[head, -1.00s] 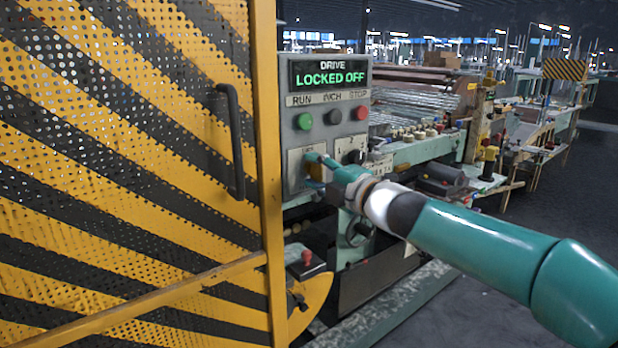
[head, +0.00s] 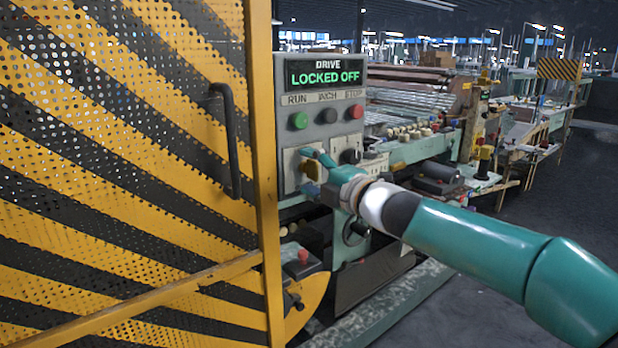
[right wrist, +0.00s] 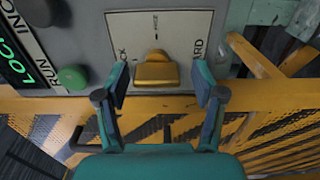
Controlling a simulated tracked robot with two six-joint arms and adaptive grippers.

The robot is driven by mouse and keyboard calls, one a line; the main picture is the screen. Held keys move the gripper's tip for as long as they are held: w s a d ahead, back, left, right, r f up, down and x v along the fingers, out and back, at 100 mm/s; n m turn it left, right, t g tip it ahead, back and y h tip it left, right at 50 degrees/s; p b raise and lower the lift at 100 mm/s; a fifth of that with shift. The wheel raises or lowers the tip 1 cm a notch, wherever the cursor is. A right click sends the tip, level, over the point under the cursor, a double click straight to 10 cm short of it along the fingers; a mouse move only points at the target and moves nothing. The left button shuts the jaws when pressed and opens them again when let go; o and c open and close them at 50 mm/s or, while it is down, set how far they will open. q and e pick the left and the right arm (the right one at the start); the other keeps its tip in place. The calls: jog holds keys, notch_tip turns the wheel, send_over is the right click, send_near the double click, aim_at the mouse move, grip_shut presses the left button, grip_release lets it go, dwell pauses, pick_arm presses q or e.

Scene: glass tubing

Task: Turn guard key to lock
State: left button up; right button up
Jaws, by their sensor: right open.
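The guard key (head: 310,170) is a gold-yellow grip on a pale plate low on the grey control panel. In the right wrist view the key (right wrist: 156,70) stands between my two fingers, with a gap on each side. My right gripper (head: 315,172) is open at the plate, and its open fingers show in the right wrist view (right wrist: 160,80). The drive display (head: 325,72) reads LOCKED OFF in green. The plate (right wrist: 180,28) carries lettering, partly hidden by my fingers. My left gripper is not in view.
A yellow-and-black perforated guard door (head: 120,150) with a dark handle (head: 230,140) fills the left, close to the panel. A green button (head: 298,121), a black knob (head: 327,116) and a red button (head: 355,111) sit above the key. Open floor lies at right.

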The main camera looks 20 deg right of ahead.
jog(key=v, duration=1.2)
jog(key=shift+d+f, duration=0.1)
